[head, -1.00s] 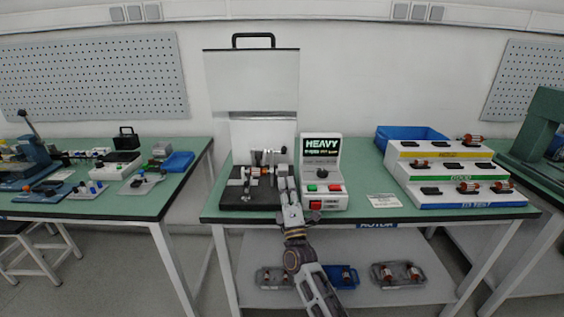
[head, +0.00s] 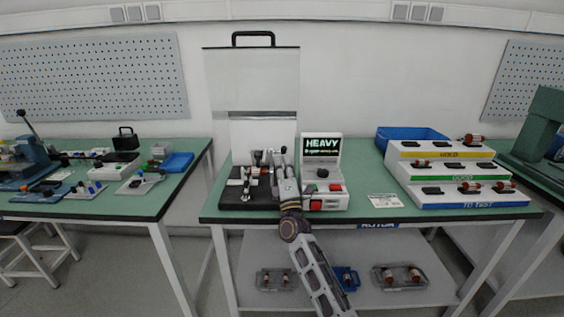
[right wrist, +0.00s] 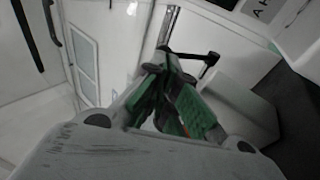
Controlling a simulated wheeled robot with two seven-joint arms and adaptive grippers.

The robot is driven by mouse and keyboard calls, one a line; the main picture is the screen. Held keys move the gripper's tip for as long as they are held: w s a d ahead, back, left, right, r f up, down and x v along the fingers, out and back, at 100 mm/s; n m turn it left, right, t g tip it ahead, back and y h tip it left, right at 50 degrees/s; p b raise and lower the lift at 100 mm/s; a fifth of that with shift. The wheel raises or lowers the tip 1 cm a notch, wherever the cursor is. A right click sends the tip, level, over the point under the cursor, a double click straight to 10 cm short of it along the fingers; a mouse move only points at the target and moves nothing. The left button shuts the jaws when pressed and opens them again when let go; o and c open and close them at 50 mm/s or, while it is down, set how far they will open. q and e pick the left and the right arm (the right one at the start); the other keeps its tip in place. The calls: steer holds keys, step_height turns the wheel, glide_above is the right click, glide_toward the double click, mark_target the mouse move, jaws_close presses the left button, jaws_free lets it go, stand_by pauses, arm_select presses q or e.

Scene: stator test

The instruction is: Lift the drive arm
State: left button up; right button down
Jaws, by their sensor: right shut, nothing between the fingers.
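The test stand's black base (head: 236,198) sits on the middle table, with a rotor (head: 250,183) lying across its supports. My right gripper (head: 277,158) is over the right side of the stand, shut and empty, and it hides part of the mechanism there. In the right wrist view its green-padded fingers (right wrist: 180,110) are in the middle. A dark lever that looks like the drive arm (right wrist: 190,54) shows just beyond the fingertips; I cannot tell whether they touch. My left gripper is out of view.
A tester box (head: 322,170) reading HEAVY stands right of the stand, close to my right arm. A raised clear guard with a black handle (head: 252,36) is behind. A stepped rack (head: 440,172) and blue bin (head: 400,138) are at the right. Table between box and rack is mostly clear.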

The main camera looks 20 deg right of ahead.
steer(key=shift+w+r, duration=0.3)
steer(key=shift+w, duration=0.2)
stand_by(0.4)
